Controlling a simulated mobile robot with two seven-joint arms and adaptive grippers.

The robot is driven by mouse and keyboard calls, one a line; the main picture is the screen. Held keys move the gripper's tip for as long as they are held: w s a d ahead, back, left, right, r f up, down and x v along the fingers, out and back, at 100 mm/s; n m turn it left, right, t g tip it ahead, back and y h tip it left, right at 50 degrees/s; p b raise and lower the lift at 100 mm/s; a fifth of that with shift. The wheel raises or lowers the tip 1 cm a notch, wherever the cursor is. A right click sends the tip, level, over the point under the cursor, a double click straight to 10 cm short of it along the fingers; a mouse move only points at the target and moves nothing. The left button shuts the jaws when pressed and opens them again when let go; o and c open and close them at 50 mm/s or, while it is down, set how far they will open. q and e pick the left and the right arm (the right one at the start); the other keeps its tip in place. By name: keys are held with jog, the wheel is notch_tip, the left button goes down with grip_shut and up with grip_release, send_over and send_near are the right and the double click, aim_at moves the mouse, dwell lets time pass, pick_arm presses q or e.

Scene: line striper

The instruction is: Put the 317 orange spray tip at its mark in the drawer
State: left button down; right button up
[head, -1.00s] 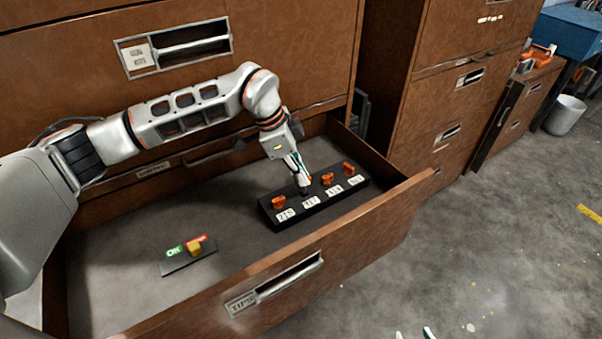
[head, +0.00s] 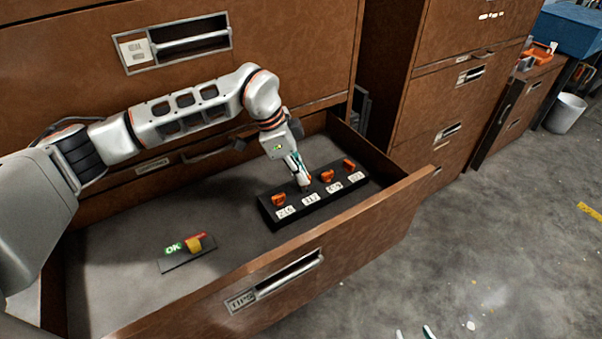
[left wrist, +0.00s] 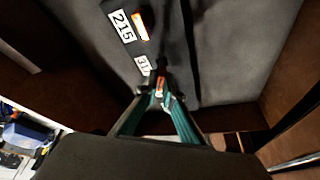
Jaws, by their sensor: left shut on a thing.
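The black holder (head: 318,206) lies in the open drawer with a row of white number labels. Orange spray tips sit at the left label (head: 279,199) and the two right labels (head: 327,177) (head: 348,166). My left gripper (head: 304,184) points down at the second label, 317 (head: 310,199). In the left wrist view its fingers (left wrist: 160,88) are shut on the small orange 317 spray tip (left wrist: 159,84), beside the partly hidden label. Whether the tip touches the holder is hard to tell. Only the fingertips of my right gripper (head: 414,333) show, apart, at the bottom edge.
A dark plate with a green OK sign, a red sign and a yellow piece (head: 194,245) lies at the drawer's front left. The drawer's front wall (head: 330,262) and right wall (head: 375,160) stand around the holder. Bare drawer floor (head: 130,240) lies to the left.

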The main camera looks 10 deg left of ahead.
pick_arm(q)
jog(key=shift+f+b, duration=0.65)
jog(key=shift+f, duration=0.55)
jog(key=c, duration=2.1)
grip_release()
jog(key=shift+c, duration=0.2)
jog(key=shift+o, duration=0.5)
jog(key=shift+o, duration=1.1)
jog(key=shift+p+v, duration=1.55)
jog(key=shift+v, duration=0.75)
jog(key=shift+p+v, duration=0.3)
jog(key=shift+v, duration=0.9)
